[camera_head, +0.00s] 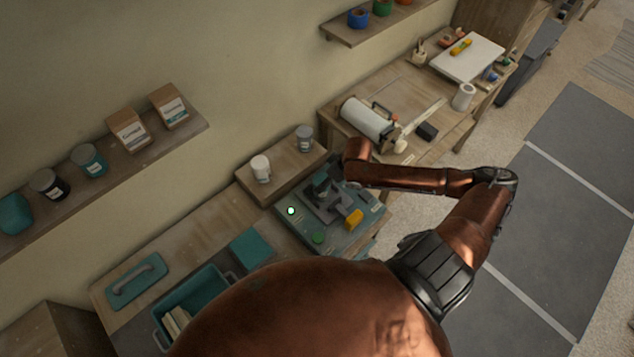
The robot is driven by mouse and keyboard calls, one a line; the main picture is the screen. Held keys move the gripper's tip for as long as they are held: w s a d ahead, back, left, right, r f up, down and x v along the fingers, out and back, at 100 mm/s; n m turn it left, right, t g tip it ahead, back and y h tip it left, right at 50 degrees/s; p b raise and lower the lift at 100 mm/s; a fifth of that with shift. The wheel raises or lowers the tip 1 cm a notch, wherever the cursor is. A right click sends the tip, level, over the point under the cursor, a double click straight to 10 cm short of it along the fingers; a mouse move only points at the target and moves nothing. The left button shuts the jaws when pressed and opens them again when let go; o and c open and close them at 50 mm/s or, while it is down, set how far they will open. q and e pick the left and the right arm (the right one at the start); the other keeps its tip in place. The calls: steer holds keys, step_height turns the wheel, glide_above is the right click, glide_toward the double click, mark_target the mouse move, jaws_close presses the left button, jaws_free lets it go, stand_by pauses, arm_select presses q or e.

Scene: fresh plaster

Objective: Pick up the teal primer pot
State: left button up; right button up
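A teal pot with a white label (89,160) stands upright on the wall shelf at the left, between a dark labelled pot and a paper bag. Its label is too small to read. A rounded teal container (15,213) sits at the shelf's left end. One copper arm, seemingly my right, rises from the bottom, bends at the right and reaches back over the bench. Its gripper (324,196) seems to be the dark shape over the teal board, far from the teal pot; its fingers are too unclear to read. My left gripper is not in view.
The wall shelf (200,122) also holds a dark pot (49,184) and two paper bags (129,129). Below are a teal tray (207,281), a teal float (137,280) and a riser (286,170) with two pots. A second bench (440,117) stands beyond.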

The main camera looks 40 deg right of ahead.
steer(key=x, duration=0.3)
steer(key=shift+s+f+p, duration=0.1)
steer(key=shift+f+p, duration=0.2)
steer(key=shift+f, duration=0.1)
steer(key=x, duration=0.2)
steer(key=shift+f, duration=0.5)
steer(key=c, duration=1.6)
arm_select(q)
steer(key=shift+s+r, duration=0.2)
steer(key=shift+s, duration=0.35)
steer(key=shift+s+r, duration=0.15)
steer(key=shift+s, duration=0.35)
arm_select(e)
steer(key=shift+w, duration=0.2)
steer(key=shift+c, duration=0.5)
